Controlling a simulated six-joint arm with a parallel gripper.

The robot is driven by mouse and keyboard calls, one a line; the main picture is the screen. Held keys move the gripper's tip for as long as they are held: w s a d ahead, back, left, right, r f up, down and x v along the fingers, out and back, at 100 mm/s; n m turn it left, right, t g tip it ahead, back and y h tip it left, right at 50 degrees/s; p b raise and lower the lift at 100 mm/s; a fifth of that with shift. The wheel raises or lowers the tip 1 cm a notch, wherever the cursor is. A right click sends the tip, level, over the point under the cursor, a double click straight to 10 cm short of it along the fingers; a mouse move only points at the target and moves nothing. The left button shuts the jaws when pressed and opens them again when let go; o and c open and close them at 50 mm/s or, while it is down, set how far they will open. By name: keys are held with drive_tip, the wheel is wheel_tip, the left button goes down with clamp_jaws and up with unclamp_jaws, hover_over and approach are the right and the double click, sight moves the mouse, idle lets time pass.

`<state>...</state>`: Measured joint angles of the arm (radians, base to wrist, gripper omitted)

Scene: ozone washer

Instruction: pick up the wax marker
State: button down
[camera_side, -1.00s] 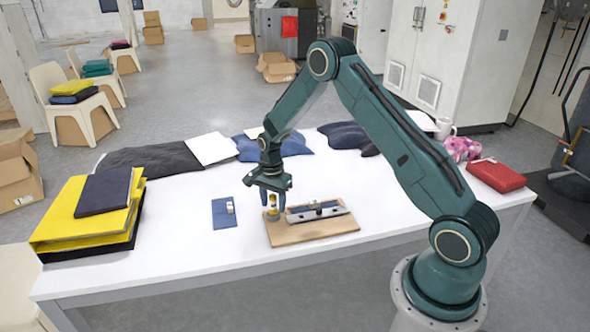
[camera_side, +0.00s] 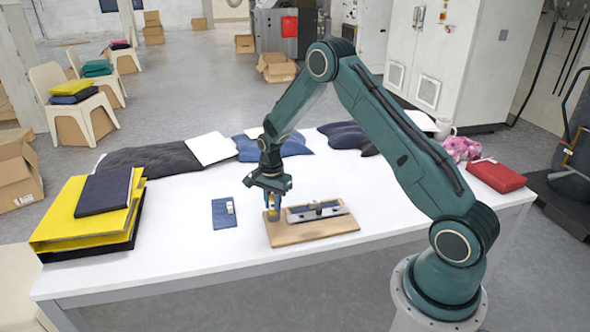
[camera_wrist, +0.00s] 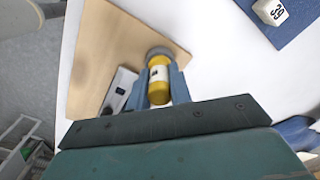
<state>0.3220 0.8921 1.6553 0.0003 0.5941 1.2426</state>
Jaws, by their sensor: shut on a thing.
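The wax marker (camera_wrist: 158,77) is a yellow cylinder with a pale label band. In the wrist view its far end sits at a round grey holder on the wooden board. My gripper (camera_wrist: 160,88) has its two blue fingers shut on the marker's sides. In the side view my gripper (camera_side: 272,202) is low over the left end of the board, and the fingers mostly hide the marker. I cannot tell whether the marker is still seated in the holder.
The wooden board (camera_side: 290,236) also carries a grey metal fixture (camera_side: 330,209). A blue mat (camera_side: 222,220) with a small white printed block (camera_wrist: 271,11) lies to its left. The front of the white table is clear.

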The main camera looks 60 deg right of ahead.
sight(272, 196)
drive_tip(key=shift+r, duration=0.1)
wheel_tip(272, 196, up, 20)
idle(0.7)
idle(0.4)
drive_tip(key=c, duration=1.8)
unclamp_jaws()
drive_tip(key=shift+c, duration=1.3)
